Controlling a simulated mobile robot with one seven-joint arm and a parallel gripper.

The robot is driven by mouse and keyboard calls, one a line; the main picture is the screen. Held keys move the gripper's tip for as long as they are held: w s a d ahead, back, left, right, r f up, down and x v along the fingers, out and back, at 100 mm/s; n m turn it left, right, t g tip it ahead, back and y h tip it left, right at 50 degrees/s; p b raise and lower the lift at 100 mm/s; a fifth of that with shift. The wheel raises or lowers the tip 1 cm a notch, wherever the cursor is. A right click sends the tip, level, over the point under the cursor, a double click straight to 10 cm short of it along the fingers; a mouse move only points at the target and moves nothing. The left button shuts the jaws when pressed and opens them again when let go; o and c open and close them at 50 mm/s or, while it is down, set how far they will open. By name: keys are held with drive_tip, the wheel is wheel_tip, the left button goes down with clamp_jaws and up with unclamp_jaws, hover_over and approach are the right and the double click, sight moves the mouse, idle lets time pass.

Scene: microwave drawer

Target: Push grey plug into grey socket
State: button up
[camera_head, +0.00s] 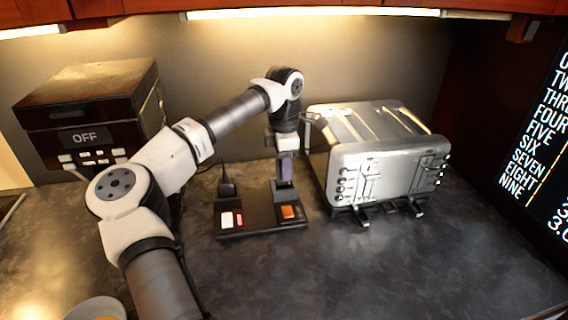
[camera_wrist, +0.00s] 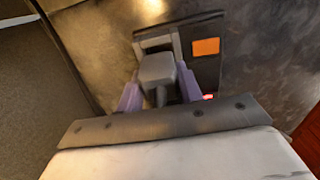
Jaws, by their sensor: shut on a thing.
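The grey plug (camera_wrist: 158,70) is between the two purple fingers of my gripper (camera_wrist: 160,94) in the wrist view, with its cord toward the wrist. My gripper is shut on it. In the head view, my gripper (camera_head: 285,178) points down over the right part of a black socket board (camera_head: 260,230). A grey-framed socket (camera_wrist: 148,44) shows just beyond the plug in the wrist view, partly covered by it. I cannot tell whether the plug touches or enters the socket.
The board has an orange square (camera_head: 290,212) and a white switch (camera_head: 227,220). A black plug (camera_head: 226,186) stands at its left. A silver toaster (camera_head: 375,160) is close on the right; a dark box marked OFF (camera_head: 90,110) is on the left.

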drive_tip(key=shift+f+b, duration=0.85)
drive_tip(key=shift+f, duration=0.75)
drive_tip(key=shift+r+p, duration=0.85)
drive_tip(key=shift+r, duration=0.55)
drive_tip(key=shift+f+b, duration=0.8)
drive_tip(key=shift+f, duration=0.7)
idle(0.7)
drive_tip(key=o, duration=1.1)
drive_tip(key=shift+c, duration=0.2)
wheel_tip(320, 180, up, 14)
drive_tip(key=shift+b, duration=1.2)
drive_tip(key=shift+f, duration=0.1)
